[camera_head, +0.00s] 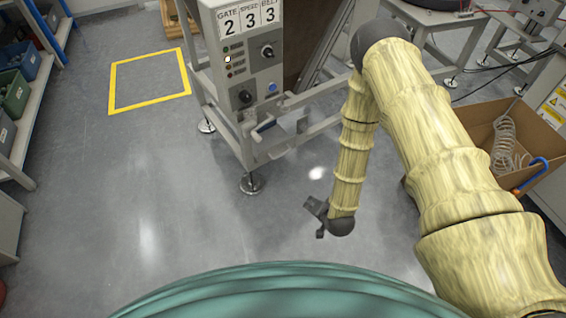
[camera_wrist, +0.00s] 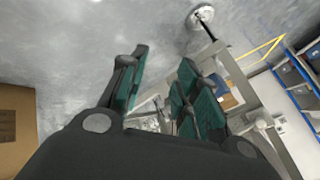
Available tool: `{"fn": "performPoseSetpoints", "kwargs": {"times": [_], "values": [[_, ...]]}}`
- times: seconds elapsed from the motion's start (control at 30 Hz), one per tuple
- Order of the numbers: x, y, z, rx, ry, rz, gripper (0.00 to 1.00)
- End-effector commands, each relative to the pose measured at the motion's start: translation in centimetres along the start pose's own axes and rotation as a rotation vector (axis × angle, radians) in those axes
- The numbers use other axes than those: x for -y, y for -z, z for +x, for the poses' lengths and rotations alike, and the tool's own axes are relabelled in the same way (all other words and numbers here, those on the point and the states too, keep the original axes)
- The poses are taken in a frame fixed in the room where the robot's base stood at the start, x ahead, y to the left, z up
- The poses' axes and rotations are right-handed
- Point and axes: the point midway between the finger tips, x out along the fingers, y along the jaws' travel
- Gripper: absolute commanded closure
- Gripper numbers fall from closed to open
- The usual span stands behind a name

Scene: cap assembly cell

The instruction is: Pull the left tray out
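I cannot make out the left tray in either view. My gripper (camera_head: 320,215) hangs low over the floor in the head view, in front of the machine frame and apart from it. In the wrist view, my gripper (camera_wrist: 163,78) has its green-padded fingers spread with a clear gap and nothing between them. Part of the grey machine frame (camera_wrist: 236,68) shows behind and beside the fingers.
A control panel (camera_head: 245,60) reading 2, 3, 3 stands on the machine frame (camera_head: 262,150). A cardboard box (camera_head: 545,165) with a coiled hose sits at right. Shelves with bins (camera_head: 15,92) line the left. The floor at left centre is free, with a yellow outline (camera_head: 150,104).

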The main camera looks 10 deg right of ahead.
Motion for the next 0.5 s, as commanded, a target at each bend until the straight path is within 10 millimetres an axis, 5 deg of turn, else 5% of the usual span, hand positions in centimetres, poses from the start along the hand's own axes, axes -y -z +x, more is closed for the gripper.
{"fn": "performPoseSetpoints", "kwargs": {"times": [0.1, 0.5], "values": [[0.3, 0.4, 5.0, -0.059, 0.080, 0.081, 0.68], [4.0, 3.8, 16.5, -0.208, 0.388, 0.363, 0.68]]}}
